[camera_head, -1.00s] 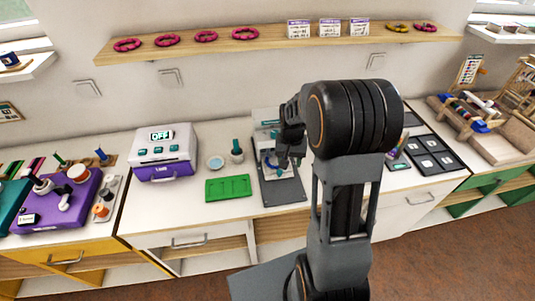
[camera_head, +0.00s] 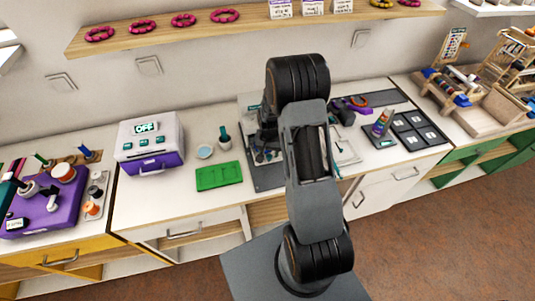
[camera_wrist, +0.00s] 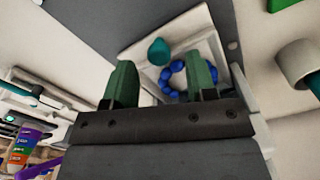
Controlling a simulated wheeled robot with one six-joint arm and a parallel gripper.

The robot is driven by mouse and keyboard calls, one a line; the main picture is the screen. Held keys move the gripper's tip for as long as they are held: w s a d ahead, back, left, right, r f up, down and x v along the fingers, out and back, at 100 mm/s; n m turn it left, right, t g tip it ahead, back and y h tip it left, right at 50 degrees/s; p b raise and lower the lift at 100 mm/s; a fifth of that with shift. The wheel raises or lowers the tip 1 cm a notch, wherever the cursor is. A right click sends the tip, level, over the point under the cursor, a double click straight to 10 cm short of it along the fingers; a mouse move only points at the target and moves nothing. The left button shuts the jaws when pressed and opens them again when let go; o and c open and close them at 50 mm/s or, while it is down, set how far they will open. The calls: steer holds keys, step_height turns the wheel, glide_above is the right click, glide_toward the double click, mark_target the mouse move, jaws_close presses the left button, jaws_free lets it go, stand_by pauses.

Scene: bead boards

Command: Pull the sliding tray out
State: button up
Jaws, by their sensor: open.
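In the wrist view, a white square tray (camera_wrist: 208,50) carries a ring of blue beads (camera_wrist: 173,78) and has a teal knob (camera_wrist: 158,51) on it. My gripper (camera_wrist: 163,75) is open, its two green fingers apart, with the knob and part of the ring showing between and beyond them. I see no contact with the knob. In the head view, this station's dark grey base (camera_head: 268,180) is at the middle of the counter. My arm covers much of the station and of the gripper there.
Left of the station are a green tray (camera_head: 219,176), a small teal-handled pot (camera_head: 224,141) and a white-and-purple machine (camera_head: 150,143) reading OFF. To the right are a bead tube (camera_head: 382,122) and a dark board with white squares (camera_head: 412,130). A shelf (camera_head: 245,23) runs above.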

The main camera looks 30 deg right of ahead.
steer(key=shift+f, duration=1.05)
jaws_close()
